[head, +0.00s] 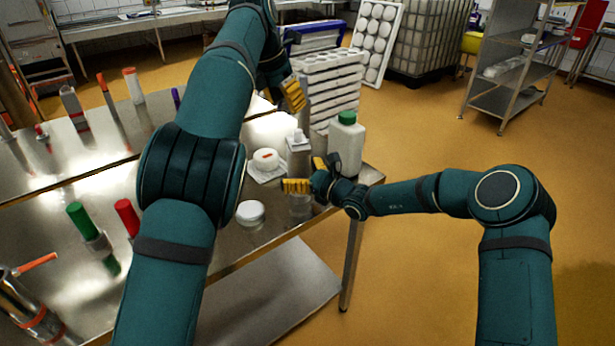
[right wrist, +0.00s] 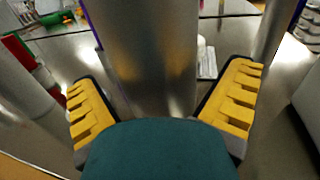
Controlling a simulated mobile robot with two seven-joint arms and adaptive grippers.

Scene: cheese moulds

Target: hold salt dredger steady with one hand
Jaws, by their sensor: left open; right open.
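A shiny metal cylinder, which looks like the salt dredger (head: 299,208), stands near the right end of the steel table, partly hidden by my right gripper. In the right wrist view the metal cylinder (right wrist: 150,50) rises between the yellow fingers, with gaps on both sides. My right gripper (head: 308,176) is open around or just in front of it; I cannot tell how deep it sits between the fingers. It also shows in the right wrist view (right wrist: 160,105). My left gripper (head: 291,95) is open and empty, higher up and behind the dredger.
A white bottle with a green cap (head: 346,145) stands close beside my right gripper. A white round cheese or mould (head: 266,160) and a white lidded tub (head: 250,213) are left of it. White stacked trays (head: 332,85) are behind.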

